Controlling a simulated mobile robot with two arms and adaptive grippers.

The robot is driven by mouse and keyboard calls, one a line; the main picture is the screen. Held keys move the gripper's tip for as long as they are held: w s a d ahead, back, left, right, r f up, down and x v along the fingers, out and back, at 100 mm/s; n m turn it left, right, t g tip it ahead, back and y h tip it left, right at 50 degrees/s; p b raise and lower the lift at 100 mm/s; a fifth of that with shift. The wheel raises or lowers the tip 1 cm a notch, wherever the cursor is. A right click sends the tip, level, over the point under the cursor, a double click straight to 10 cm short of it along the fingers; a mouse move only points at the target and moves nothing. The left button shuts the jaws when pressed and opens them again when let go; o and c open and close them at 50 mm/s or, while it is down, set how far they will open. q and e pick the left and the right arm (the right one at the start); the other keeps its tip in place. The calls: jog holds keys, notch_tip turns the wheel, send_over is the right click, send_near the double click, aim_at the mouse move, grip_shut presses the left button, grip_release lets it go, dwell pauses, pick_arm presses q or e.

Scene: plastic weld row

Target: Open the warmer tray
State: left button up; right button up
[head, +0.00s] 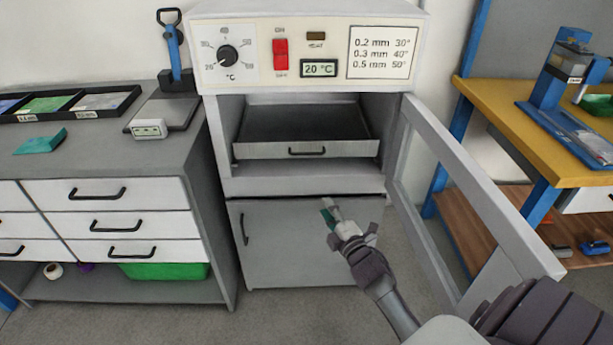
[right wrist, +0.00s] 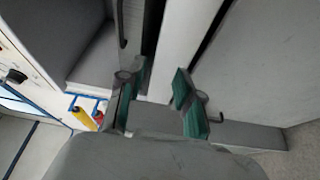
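The warmer (head: 305,55) is a pale cabinet with a dial, a red switch and a display reading 20 °C. Its windowed door (head: 475,195) stands swung open to the right. The warmer tray (head: 270,150) sits inside the upper opening, with a dark handle (head: 307,151) on its front face. My right gripper (head: 332,212) is below and in front of the tray, before the lower cabinet, apart from the handle. Its green-padded fingers are spread with nothing between them in the right wrist view (right wrist: 163,88). My left gripper is not in view.
A grey drawer bench (head: 100,170) stands at left, with a black divided tray (head: 65,105) on top. A yellow-topped workbench (head: 515,125) with blue legs stands at right, behind the open door. The lower cabinet (head: 290,245) is shut. Bare floor lies in front.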

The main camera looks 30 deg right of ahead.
notch_tip(320, 180, up, 6)
jog(key=w+d+n+t, duration=0.1)
jog(key=d+n+t, duration=0.1)
jog(key=b, duration=0.2)
send_near(310, 157)
jog(key=w+a+r, duration=0.1)
jog(key=w+r, duration=0.4)
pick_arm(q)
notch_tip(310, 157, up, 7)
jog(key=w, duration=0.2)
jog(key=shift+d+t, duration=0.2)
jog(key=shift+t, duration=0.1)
pick_arm(e)
jog(key=shift+w, duration=0.75)
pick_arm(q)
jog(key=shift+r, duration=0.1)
pick_arm(e)
jog(key=shift+r, duration=0.1)
grip_shut()
jog(key=shift+a, duration=0.1)
